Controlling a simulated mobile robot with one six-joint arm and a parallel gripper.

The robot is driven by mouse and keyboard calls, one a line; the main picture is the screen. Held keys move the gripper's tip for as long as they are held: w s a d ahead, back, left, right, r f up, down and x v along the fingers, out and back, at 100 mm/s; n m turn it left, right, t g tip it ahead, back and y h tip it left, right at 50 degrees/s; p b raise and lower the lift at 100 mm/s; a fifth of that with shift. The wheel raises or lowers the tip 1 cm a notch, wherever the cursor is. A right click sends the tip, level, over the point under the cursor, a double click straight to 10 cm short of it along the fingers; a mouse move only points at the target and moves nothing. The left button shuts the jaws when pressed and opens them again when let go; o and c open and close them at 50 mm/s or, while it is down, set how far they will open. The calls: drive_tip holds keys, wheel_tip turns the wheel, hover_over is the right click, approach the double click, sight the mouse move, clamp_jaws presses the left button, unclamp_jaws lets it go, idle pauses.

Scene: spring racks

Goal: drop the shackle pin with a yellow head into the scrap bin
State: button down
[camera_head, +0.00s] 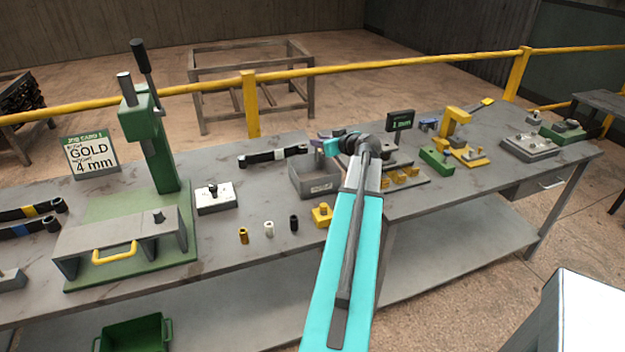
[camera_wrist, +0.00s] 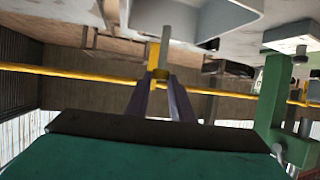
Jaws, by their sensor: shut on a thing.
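My gripper (camera_wrist: 163,82) is shut on the shackle pin (camera_wrist: 165,48) in the wrist view, which is upside down. The pin's dull yellow head is at the fingertips and its grey shaft points away from them, downward in the room. In the head view my gripper (camera_head: 319,149) is at the back of the open grey bin (camera_head: 316,187), seemingly above it; the pin is too small to make out there. This bin has a small label that I cannot read, and appears to be the scrap bin. Its grey wall also shows in the wrist view (camera_wrist: 222,12).
A green press (camera_head: 160,150) stands to the left. Small gold, white and black bushings (camera_head: 269,229) and a yellow block (camera_head: 322,215) lie before the bin. A dark strip (camera_head: 262,157) lies behind it. A green crate (camera_head: 135,333) is below the bench.

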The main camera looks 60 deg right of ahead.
sight(317, 153)
drive_tip(key=shift+f, duration=2.5)
drive_tip(key=c, duration=1.5)
unclamp_jaws()
drive_tip(key=shift+o, duration=0.2)
drive_tip(key=b+v, duration=0.4)
drive_tip(key=v, duration=0.9)
drive_tip(key=shift+s, duration=0.4)
drive_tip(key=shift+a, duration=0.15)
